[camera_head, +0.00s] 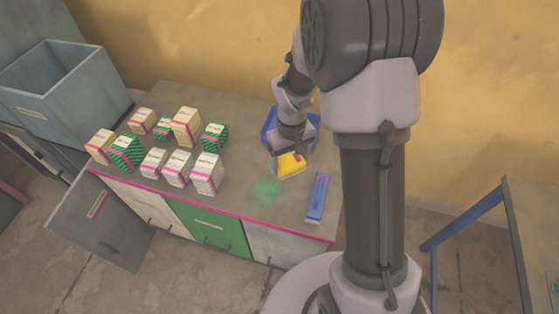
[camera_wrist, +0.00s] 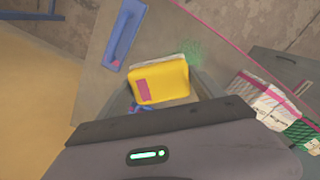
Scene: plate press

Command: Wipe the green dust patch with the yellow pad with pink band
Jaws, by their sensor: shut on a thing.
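The yellow pad (camera_head: 290,163) with a pink band is at the end of my arm, near the front of a blue tray on the counter. My gripper (camera_head: 278,151) is shut on the pad. In the wrist view the yellow pad (camera_wrist: 161,82) fills the middle, with its pink band at the left and a pale edge beyond it. The green dust patch (camera_head: 265,192) lies on the countertop, in front of the pad and to its left. It also shows in the wrist view (camera_wrist: 198,50), just beyond the pad's upper right corner. I cannot tell whether the pad touches the counter.
The blue tray (camera_head: 312,121) is partly hidden behind my arm. A blue block (camera_head: 318,197) lies right of the dust. Several white, tan and green boxes (camera_head: 207,174) stand left of it. A grey bin (camera_head: 64,92) is at far left. A cabinet door (camera_head: 100,225) hangs open.

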